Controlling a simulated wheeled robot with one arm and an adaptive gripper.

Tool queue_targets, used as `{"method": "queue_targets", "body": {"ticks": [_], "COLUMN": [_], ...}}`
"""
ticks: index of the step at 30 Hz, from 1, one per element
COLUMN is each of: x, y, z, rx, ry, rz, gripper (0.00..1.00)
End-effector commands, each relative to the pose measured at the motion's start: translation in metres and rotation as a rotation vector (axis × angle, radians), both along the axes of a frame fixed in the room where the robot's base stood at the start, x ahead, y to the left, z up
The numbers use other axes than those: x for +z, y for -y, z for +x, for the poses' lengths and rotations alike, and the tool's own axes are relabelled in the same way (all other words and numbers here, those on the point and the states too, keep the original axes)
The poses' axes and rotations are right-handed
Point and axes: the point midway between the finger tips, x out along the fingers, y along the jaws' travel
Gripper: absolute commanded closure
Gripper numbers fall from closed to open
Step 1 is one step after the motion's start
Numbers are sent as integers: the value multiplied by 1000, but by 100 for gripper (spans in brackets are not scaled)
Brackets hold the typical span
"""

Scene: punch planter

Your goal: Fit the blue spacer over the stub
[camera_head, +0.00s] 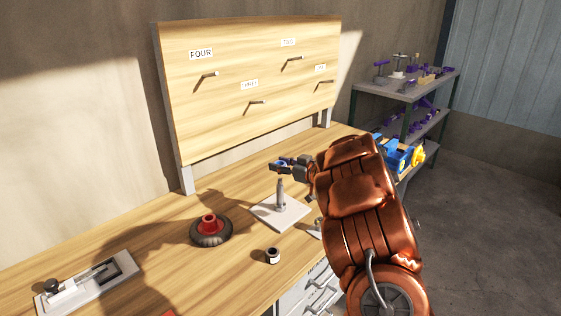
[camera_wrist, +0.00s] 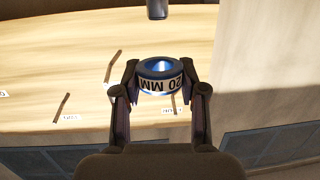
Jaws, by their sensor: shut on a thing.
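The blue spacer (camera_wrist: 160,69) is a short ring with a white band marked 20 MM, upside down in the wrist view. My gripper (camera_wrist: 160,84) is shut on it, one finger on each side. In the head view the spacer (camera_head: 281,163) is a small blue patch, mostly hidden between the fingers of my gripper (camera_head: 279,164). The grey stub (camera_head: 281,197) stands upright on a pale square plate (camera_head: 265,212) on the bench. The spacer appears above the stub's top and apart from it. A dark rounded post end (camera_wrist: 157,10) at the wrist view's top edge may be the stub.
A board with several labelled pegs (camera_head: 250,90) stands behind the plate. A loaded shelf (camera_head: 405,92) stands at right.

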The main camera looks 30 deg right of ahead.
Motion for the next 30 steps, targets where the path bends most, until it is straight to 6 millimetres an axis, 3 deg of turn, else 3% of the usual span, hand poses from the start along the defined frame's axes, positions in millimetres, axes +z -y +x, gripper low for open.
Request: {"method": "queue_targets", "body": {"ticks": [10,30], "x": [-17,-18], "y": [0,0], "z": [0,0], "rx": [0,0], "ry": [0,0], "rz": [0,0], "gripper": [97,97]}}
